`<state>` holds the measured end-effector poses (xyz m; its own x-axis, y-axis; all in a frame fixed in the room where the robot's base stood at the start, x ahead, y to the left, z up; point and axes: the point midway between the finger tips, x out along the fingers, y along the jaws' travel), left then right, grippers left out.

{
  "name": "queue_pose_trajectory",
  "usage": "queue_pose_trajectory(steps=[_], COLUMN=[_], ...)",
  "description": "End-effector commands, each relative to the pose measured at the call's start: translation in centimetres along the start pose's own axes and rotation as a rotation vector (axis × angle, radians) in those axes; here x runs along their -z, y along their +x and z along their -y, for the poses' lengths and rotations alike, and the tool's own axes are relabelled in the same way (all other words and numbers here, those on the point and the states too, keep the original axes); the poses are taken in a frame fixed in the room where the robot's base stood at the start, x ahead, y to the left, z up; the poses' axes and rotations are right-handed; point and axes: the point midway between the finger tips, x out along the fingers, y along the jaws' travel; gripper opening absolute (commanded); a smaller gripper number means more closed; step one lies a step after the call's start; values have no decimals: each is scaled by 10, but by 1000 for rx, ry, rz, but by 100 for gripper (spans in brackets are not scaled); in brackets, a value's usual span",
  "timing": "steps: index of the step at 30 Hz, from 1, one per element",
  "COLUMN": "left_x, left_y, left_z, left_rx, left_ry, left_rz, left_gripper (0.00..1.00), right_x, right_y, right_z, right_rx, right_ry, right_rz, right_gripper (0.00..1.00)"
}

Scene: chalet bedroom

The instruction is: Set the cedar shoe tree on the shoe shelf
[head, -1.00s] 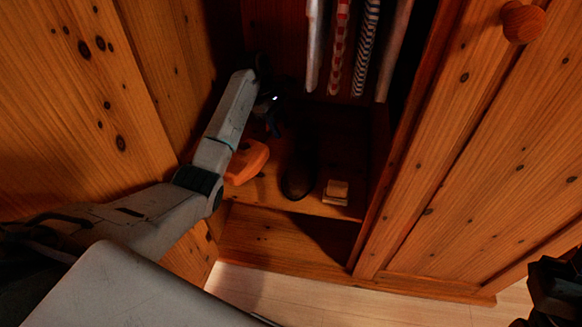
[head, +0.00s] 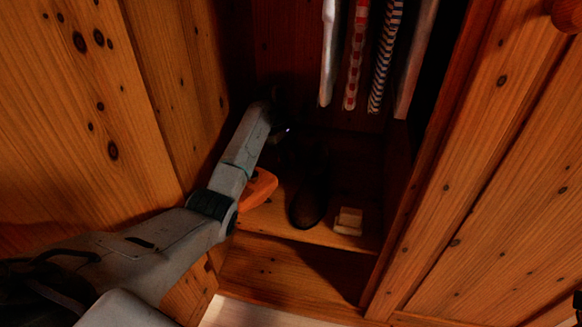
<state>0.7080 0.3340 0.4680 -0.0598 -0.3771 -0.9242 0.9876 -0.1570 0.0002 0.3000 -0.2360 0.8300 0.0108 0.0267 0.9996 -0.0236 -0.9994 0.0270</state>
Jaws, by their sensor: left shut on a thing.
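My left gripper (head: 288,148) is inside the open wardrobe, low over the back of the shoe shelf (head: 330,238). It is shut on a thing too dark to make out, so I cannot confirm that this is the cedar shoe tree. A dark shoe (head: 308,206) stands on the shelf just below and in front of the gripper. A small pale wooden block (head: 348,221) lies to the right of the shoe. An orange thing (head: 260,188) shows left of the shoe, partly hidden by my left arm. Only a dark sliver of my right gripper (head: 577,302) shows at the right edge.
Several garments (head: 355,55) hang above the shelf. The wooden wardrobe door or side panel (head: 480,190) bounds the opening on the right, and plank walls (head: 110,110) stand close on the left. The shelf's back is in deep shadow.

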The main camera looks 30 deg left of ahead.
Motion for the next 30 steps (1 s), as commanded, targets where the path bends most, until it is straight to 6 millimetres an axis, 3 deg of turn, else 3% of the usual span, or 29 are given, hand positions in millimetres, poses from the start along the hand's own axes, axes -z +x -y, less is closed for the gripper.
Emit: queue_pose_trajectory(steps=[1, 4, 14, 15, 18, 30], left_x=[5, 9, 10, 10, 10, 9], left_y=[12, 22, 25, 25, 24, 19], left_z=[0, 0, 0, 0, 0, 0], left_rx=[2, 1, 1, 1, 1, 0], left_ry=[-1, -2, -1, -1, -1, -1], left_rz=[1, 1, 0, 1, 0, 0], left_gripper=[3, 3, 3, 40, 58, 58], right_x=[0, 0, 0, 0, -1, -1], right_y=[-6, -7, -7, -7, -6, -2], right_z=[0, 0, 0, 0, 0, 0], right_rx=[-3, -5, -7, -7, -9, -15], right_ry=[-2, -6, -6, -7, -7, -6], right_rz=[-2, -3, -3, -3, -4, -8], right_gripper=[36, 36, 36, 36, 36, 36])
